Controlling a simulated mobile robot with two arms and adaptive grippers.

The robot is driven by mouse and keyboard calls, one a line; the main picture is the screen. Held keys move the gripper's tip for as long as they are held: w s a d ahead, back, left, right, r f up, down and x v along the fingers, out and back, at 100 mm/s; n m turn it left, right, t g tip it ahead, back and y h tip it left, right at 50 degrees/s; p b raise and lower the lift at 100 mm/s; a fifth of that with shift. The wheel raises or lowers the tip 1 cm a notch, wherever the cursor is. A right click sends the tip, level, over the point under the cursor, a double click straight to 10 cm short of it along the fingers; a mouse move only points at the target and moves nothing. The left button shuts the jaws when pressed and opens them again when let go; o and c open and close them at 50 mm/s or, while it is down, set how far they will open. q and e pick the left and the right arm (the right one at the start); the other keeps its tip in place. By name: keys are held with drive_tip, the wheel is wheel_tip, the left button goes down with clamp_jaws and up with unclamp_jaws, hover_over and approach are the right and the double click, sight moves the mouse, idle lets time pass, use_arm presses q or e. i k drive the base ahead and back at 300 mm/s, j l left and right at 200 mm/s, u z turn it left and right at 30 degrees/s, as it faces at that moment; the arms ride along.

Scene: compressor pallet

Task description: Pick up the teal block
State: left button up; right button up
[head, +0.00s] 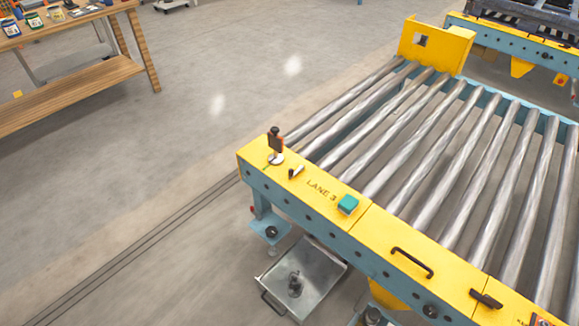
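The teal block (347,204) is a small box with a lighter top face. It rests on the yellow front rail (371,221) of the roller conveyor, just right of the "LANE 3" lettering. Nothing covers it. Neither of my grippers shows in the head view.
Metal rollers (447,134) lie behind the rail. A black-and-orange upright fitting (276,143) stands on the rail left of the block, and a black handle (412,262) is to its right. A metal drawer (302,277) sits below. A wooden workbench (75,95) stands upper left; floor between is clear.

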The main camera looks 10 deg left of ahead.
sight(347, 204)
drive_tip(key=k+u, duration=0.35)
drive_tip(key=k, duration=0.5)
